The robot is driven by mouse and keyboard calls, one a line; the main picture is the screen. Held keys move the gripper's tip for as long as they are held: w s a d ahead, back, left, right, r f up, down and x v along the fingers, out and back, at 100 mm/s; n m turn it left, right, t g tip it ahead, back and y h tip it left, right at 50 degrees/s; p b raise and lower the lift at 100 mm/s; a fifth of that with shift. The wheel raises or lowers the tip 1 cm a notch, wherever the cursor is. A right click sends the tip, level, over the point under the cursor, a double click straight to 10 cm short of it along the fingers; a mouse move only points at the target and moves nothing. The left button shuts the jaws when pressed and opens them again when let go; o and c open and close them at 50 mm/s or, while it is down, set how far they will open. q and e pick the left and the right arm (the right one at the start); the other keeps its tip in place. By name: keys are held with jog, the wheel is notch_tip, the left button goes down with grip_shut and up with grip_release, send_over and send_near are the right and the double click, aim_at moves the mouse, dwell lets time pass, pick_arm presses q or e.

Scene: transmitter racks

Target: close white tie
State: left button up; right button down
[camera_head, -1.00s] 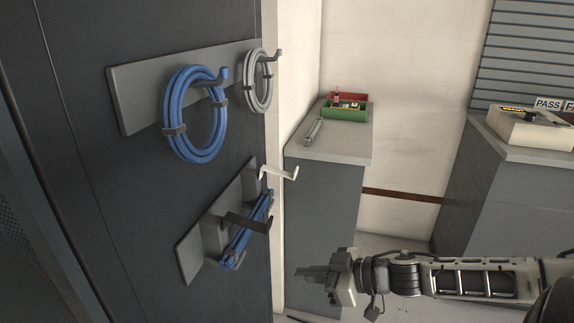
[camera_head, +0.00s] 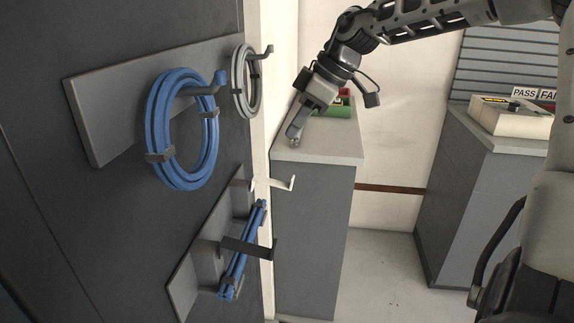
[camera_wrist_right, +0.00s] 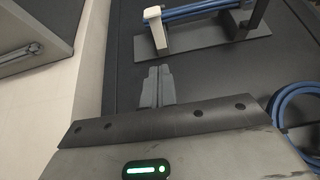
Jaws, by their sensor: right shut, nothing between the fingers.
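The white tie (camera_head: 283,184) is a bent strip sticking out from the upper end of the lower wall bracket (camera_head: 183,292) in the head view. It stands out past the end of the straight blue cable bundle (camera_head: 238,255). A black tie (camera_head: 245,248) of like shape juts out lower on the bracket. My right gripper (camera_head: 294,138) is shut and empty, above and slightly right of the white tie and apart from it. The right wrist view shows its closed fingers (camera_wrist_right: 157,86) just below the white tie (camera_wrist_right: 156,30). My left gripper is not in view.
A coiled blue cable (camera_head: 152,120) and a grey one (camera_head: 237,80) hang on hooks on the upper bracket (camera_head: 88,120). A grey counter (camera_head: 318,150) with a green box (camera_head: 342,110) stands behind my right gripper. A white device (camera_head: 510,118) sits on the right-hand cabinet.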

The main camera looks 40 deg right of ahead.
send_near(280, 183)
jog(key=w+a+f, duration=0.2)
jog(key=w, duration=0.1)
jog(key=w+a+f, duration=0.2)
jog(key=shift+w+f, duration=0.1)
jog(key=shift+w, duration=0.1)
jog(key=shift+s+d+p, duration=0.6)
jog(key=shift+s+d, duration=0.3)
jog(key=shift+s, duration=0.3)
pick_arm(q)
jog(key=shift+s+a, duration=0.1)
pick_arm(e)
jog(key=shift+s+d+f, duration=0.3)
jog(key=shift+s, duration=0.05)
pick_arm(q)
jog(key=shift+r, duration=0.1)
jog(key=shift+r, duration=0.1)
pick_arm(e)
jog(key=shift+s+d+f+t+y, duration=0.15)
jog(key=shift+f+t+y, duration=0.1)
jog(key=shift+t+y, duration=0.25)
